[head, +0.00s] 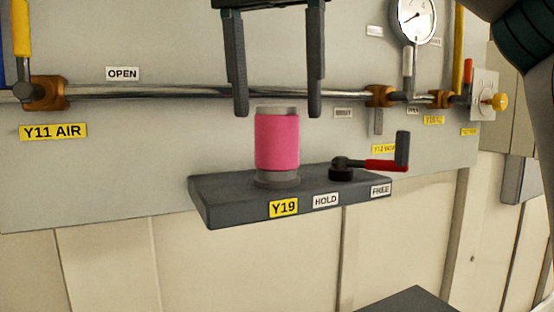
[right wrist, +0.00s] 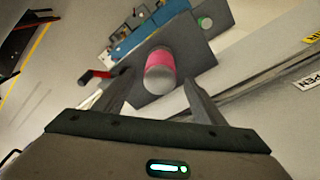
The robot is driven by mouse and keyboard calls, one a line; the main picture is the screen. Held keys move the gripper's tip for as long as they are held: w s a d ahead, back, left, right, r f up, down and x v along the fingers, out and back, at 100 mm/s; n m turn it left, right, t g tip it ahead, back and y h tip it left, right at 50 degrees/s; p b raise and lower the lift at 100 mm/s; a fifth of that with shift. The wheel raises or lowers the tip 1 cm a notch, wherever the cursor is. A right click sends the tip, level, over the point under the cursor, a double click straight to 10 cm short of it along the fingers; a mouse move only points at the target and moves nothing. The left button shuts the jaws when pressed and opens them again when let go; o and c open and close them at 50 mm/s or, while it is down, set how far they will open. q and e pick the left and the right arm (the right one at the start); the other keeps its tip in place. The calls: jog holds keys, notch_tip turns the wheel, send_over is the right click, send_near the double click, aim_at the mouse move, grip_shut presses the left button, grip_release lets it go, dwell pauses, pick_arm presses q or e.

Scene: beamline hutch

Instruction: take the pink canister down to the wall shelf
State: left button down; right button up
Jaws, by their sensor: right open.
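The pink canister (head: 277,140) with grey ends stands upright on a dark grey wall shelf (head: 230,203) labelled Y19, HOLD and FREE. My right gripper (head: 278,113) is open and points down, its two fingertips level with the canister's top, one to each side in the head view. No contact shows. In the right wrist view the canister (right wrist: 160,68) appears beyond and between the open fingers. A lever with a red grip (head: 385,165) and black pivot sits on the shelf to the right of the canister. My left gripper is not in view.
A metal pipe (head: 185,93) with brass fittings runs along the wall panel behind. A pressure gauge (head: 412,20) and a yellow knob (head: 497,101) are at the upper right. A dark flat surface (head: 412,300) shows at the bottom right.

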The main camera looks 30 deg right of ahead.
aim_at(279, 142)
jog(key=shift+d+f, duration=0.1)
jog(key=shift+f, duration=0.7)
jog(key=shift+f, duration=0.1)
jog(key=shift+w+d+f+b, duration=0.15)
jog(key=shift+f+b, duration=0.15)
jog(key=shift+f, duration=0.55)
jog(key=shift+w+d+f+b, duration=0.1)
jog(key=shift+f+b, duration=0.2)
jog(key=shift+f, duration=0.5)
jog(key=shift+w+d+f+b, duration=0.15)
jog(key=shift+f+b, duration=0.15)
jog(key=shift+f, duration=0.55)
jog(key=shift+s+a+r, duration=0.1)
jog(key=shift+a, duration=0.05)
jog(key=c, duration=1.3)
